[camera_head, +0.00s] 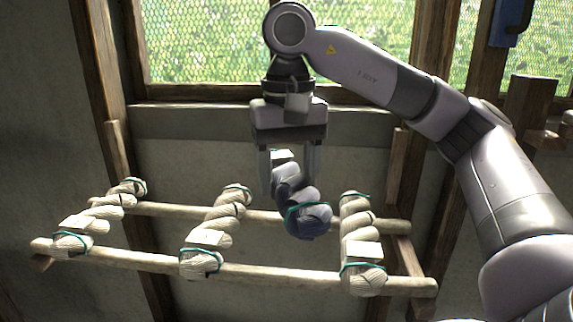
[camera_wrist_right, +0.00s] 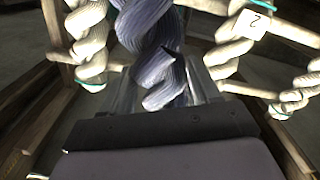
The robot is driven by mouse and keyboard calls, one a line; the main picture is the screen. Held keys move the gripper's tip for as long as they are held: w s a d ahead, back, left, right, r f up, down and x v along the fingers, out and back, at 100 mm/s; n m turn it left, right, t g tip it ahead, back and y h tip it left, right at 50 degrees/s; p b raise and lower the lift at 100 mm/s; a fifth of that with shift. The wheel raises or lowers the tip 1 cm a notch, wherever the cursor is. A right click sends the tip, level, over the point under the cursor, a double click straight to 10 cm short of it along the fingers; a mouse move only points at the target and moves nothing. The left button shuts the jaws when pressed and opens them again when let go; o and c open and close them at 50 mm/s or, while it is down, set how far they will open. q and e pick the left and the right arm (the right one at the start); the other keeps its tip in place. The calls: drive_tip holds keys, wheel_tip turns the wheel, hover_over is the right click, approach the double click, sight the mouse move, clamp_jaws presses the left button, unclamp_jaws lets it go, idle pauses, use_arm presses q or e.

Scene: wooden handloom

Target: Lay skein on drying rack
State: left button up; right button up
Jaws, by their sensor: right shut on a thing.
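My right gripper (camera_head: 290,165) points down and is shut on a blue-grey twisted skein (camera_head: 306,219) with a teal tie. The skein hangs in the jaws over the wooden drying rack (camera_head: 290,275), in the gap between the middle and right cream skeins. I cannot tell whether it touches the rails. In the right wrist view the skein (camera_wrist_right: 150,35) runs between the fingers. Three cream skeins lie across the two rails: left (camera_head: 100,215), middle (camera_head: 220,230) and right (camera_head: 360,240). Each has a teal tie and a white tag. My left gripper is not in view.
A mesh window (camera_head: 200,45) with a wooden sill (camera_head: 190,118) is behind the rack. Wooden posts stand on both sides. A blue object (camera_head: 510,22) hangs at the upper right. The rack has a free gap between the left and middle skeins.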

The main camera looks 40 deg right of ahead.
drive_tip(key=shift+f, duration=0.7)
drive_tip(key=shift+f+b, duration=1.4)
drive_tip(key=shift+f, duration=1.25)
drive_tip(key=shift+f+b, duration=0.5)
drive_tip(key=shift+f, duration=0.1)
drive_tip(key=o, duration=1.3)
drive_tip(key=shift+o, duration=0.2)
drive_tip(key=shift+r+p, duration=1.8)
drive_tip(key=shift+r, duration=1.85)
